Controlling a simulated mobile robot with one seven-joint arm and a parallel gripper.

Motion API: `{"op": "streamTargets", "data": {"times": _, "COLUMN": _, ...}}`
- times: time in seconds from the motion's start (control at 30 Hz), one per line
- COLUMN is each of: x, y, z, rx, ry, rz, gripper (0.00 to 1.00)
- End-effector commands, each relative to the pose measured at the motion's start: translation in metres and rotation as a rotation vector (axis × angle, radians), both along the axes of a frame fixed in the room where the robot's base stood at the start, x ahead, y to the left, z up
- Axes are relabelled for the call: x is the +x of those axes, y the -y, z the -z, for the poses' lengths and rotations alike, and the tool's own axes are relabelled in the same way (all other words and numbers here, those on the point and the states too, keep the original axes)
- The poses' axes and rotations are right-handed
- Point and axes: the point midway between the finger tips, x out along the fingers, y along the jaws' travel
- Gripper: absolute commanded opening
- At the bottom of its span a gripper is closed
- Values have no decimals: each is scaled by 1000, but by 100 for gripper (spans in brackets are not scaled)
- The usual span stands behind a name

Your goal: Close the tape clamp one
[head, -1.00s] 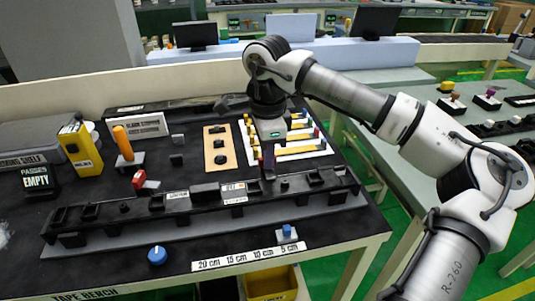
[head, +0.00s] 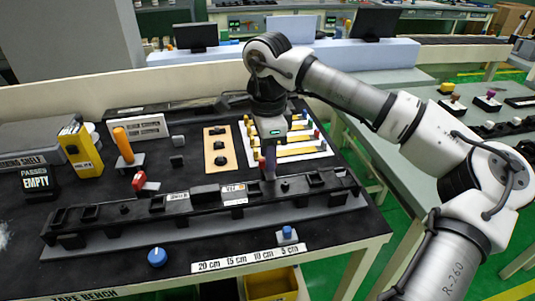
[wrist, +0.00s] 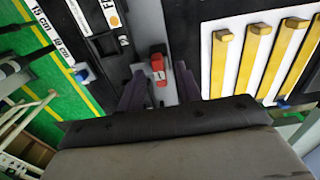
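A small red clamp lever with a pale label (wrist: 158,68) shows in the wrist view, between the black strip and the white board. My gripper (head: 268,172) is pointed down behind the long black strip, near its "FIT" label. In the wrist view its two dark purple fingers (wrist: 161,92) stand apart, with the red lever showing in the gap just beyond them. I cannot tell whether they touch it. In the head view the fingers mostly hide this lever. A similar red and white piece (head: 140,181) stands farther left.
The long black strip holder (head: 105,222) runs along the bench front. A white board with yellow strips (head: 318,152) lies behind my gripper, and a tan board (head: 209,134) to its left. A blue knob (head: 157,256) and an orange-handled tool (head: 123,143) are farther left.

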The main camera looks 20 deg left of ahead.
Motion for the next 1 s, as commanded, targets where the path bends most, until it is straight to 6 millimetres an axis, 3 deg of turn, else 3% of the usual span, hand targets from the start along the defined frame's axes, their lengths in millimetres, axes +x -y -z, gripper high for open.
{"op": "streamTargets", "data": {"times": 0.4, "x": 0, "y": -1, "z": -88, "rx": 0, "ry": 4, "rz": 0, "gripper": 35}}
{"op": "streamTargets", "data": {"times": 0.6, "x": 0, "y": -1, "z": -120, "rx": 0, "ry": 2, "rz": 0, "gripper": 35}}
{"op": "streamTargets", "data": {"times": 1.0, "x": -1, "y": 0, "z": -131, "rx": 0, "ry": 0, "rz": -2, "gripper": 35}}
